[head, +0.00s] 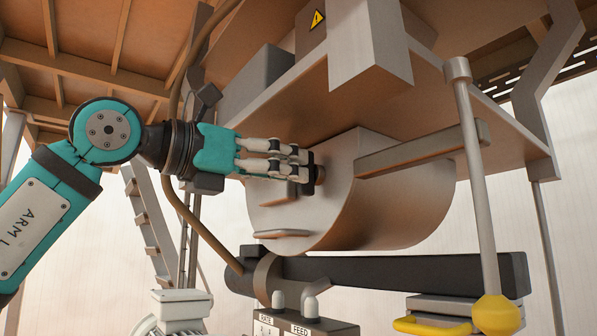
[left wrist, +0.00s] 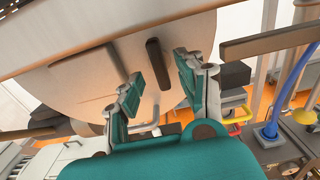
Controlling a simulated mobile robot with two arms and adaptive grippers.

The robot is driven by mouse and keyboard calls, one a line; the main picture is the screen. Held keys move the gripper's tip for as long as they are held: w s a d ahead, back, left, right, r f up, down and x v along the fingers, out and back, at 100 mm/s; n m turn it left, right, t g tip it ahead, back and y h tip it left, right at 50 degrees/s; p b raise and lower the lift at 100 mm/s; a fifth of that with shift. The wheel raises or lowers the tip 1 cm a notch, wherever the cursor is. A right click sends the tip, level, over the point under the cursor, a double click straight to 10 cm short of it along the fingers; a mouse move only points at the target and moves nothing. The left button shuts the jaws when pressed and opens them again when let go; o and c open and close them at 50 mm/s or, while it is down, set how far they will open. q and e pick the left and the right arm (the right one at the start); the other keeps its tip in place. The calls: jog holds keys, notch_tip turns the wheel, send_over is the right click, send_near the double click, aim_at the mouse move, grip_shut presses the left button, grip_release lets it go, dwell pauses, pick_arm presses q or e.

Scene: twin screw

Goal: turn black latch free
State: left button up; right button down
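The black latch (left wrist: 158,63) is a small dark bar on the flat end face of a large beige drum (head: 400,205). In the head view the latch (head: 319,176) shows just past my left fingertips, partly hidden by them. My left gripper (head: 306,169) is level with it, reaching in from the left. In the left wrist view my left gripper (left wrist: 160,67) has its two fingers apart, one on each side of the latch. The latch stands between the tips with a gap visible on both sides; I cannot tell whether either finger touches it. My right gripper is not in view.
A flat bar (head: 420,150) runs along the drum's side. A pole with a yellow knob (head: 495,316) stands at the right. A dark horizontal beam (head: 400,273) lies below the drum, above a control box (head: 300,325) labelled RATE and FEED. A brown hose (head: 190,215) curves behind my arm.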

pick_arm(q)
jog(key=v, duration=0.9)
jog(key=shift+w, duration=0.1)
